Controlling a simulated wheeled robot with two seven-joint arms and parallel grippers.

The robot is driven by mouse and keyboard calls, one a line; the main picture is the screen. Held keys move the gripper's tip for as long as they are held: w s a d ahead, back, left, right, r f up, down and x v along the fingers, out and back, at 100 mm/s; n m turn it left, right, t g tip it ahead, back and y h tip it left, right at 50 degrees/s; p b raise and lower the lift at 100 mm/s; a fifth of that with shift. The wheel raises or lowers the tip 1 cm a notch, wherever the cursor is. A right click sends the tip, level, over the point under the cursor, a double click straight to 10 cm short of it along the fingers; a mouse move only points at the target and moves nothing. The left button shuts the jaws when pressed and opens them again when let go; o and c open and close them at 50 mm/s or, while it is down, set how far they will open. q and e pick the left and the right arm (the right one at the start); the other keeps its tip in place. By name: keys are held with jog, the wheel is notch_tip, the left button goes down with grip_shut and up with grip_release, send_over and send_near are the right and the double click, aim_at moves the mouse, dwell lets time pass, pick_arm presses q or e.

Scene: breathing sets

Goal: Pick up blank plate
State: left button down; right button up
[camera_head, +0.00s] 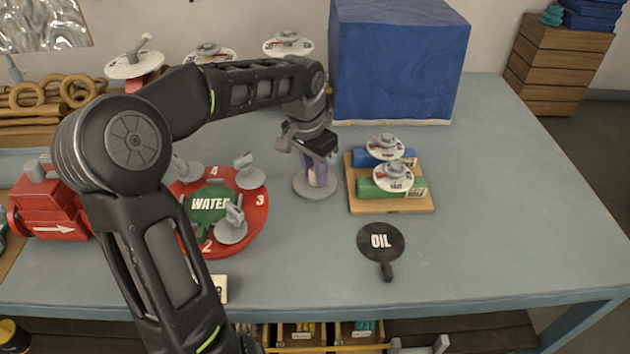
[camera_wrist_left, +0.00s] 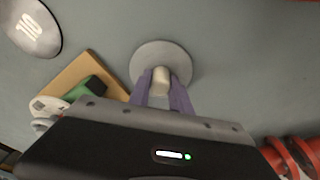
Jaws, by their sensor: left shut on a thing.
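The blank plate (camera_head: 315,190) is a plain grey disc with an upright grip, between the red disc and the wooden board. In the left wrist view the plate (camera_wrist_left: 176,50) lies flat to the camera, its pale stub between my purple fingers. My left gripper (camera_head: 318,178) reaches down over the plate from above and is shut on its grip. In the left wrist view the gripper (camera_wrist_left: 161,90) covers the lower part of the plate. I cannot tell whether the disc touches the table. My right gripper is not in view.
A red numbered disc (camera_head: 257,219) with a green WATER plate (camera_head: 208,204) stands left. A wooden board (camera_head: 395,206) with blue and green blocks is right. A black OIL plate (camera_head: 381,241) lies in front. A large blue box (camera_head: 398,60) stands behind. The table's right side is clear.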

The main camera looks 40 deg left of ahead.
pick_arm(q)
jog(key=shift+r, duration=0.15)
dwell(0.3)
notch_tip(320, 180, up, 10)
jog(key=shift+f+b, duration=0.1)
jog(key=shift+b, duration=0.2)
dwell(0.5)
